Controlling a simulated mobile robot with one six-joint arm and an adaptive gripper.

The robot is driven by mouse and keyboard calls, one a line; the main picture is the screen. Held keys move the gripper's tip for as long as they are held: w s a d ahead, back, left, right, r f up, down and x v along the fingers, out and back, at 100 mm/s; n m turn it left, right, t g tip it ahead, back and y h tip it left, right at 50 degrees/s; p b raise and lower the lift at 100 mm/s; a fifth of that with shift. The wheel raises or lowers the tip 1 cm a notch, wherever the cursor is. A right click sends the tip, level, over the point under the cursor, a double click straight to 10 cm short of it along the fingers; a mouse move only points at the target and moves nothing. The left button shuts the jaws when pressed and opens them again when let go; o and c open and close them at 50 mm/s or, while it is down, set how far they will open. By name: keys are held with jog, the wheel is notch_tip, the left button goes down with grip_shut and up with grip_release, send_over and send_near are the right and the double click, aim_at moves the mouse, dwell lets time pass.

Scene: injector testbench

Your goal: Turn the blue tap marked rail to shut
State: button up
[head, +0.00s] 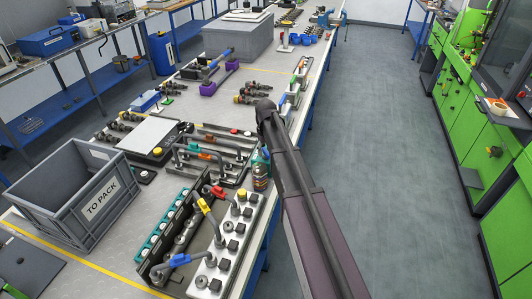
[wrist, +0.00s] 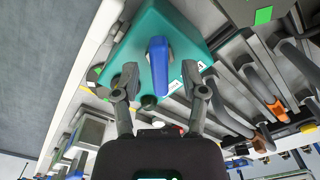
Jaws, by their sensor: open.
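In the wrist view a blue tap handle (wrist: 158,62) stands on a teal block (wrist: 150,28). The handle is long and narrow and points along the picture's vertical. My gripper (wrist: 160,76) is open, with one finger on each side of the handle's lower end. Gaps show between the fingers and the handle, so I see no grip. Small white labels (wrist: 201,66) sit on the block's right edge; their writing is too small to read. In the head view my arm hides my gripper and most of the area around the tap.
Grey bent levers, one with an orange part (wrist: 275,107), lie close to the right of the block in the wrist view. In the head view a grey TO PACK crate (head: 105,208) and a rack with yellow and red handles (head: 225,250) stand nearer. The floor (head: 385,130) right of the bench is clear.

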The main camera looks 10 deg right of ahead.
grip_shut()
jog(key=shift+m, duration=0.3)
dwell(0.3)
jog(key=m, duration=0.4)
jog(key=shift+m, duration=2)
